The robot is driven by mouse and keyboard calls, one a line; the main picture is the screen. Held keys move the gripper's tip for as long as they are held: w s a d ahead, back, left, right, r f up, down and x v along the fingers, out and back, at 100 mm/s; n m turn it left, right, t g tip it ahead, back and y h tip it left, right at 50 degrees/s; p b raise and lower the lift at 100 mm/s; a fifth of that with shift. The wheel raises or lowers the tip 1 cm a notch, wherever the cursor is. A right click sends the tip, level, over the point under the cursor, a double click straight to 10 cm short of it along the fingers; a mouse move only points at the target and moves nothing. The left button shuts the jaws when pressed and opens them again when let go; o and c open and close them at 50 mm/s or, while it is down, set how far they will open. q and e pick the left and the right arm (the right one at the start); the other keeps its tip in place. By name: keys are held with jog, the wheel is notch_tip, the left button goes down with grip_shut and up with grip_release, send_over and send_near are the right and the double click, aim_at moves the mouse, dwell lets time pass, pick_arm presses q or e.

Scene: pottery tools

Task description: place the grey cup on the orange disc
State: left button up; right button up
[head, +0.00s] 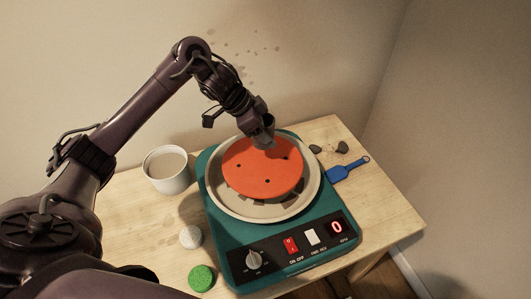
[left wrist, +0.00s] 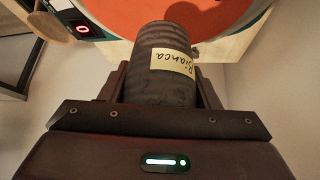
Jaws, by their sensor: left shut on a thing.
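The grey cup (left wrist: 163,80) is in my left gripper in the left wrist view. It is dark grey with ridges and a pale label reading "Bianca". My left gripper (head: 262,128) is shut on it, with a finger on each side. In the head view the cup (head: 268,131) is small and partly hidden by the gripper, over the far edge of the orange disc. The orange disc (head: 262,172) lies in the pale basin of a green pottery wheel and has small dark holes. I cannot tell whether the cup touches the disc. My right gripper is not in view.
The pottery wheel (head: 225,240) has a knob, switches and a red display reading 0. A white cup (head: 167,173) stands left of it, with a white ball (head: 191,237) and a green round sponge (head: 202,278) nearer. A blue tool (head: 349,167) and dark stones (head: 342,147) lie to the right.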

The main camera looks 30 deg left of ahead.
pick_arm(q)
jog(key=shift+f, duration=3.7)
jog(key=o, duration=1.1)
jog(key=shift+f, duration=0.15)
jog(key=shift+r, duration=0.3)
jog(key=v, duration=1.1)
jog(key=shift+s+a+r, duration=0.2)
jog(key=shift+r, duration=0.15)
jog(key=shift+f, duration=0.1)
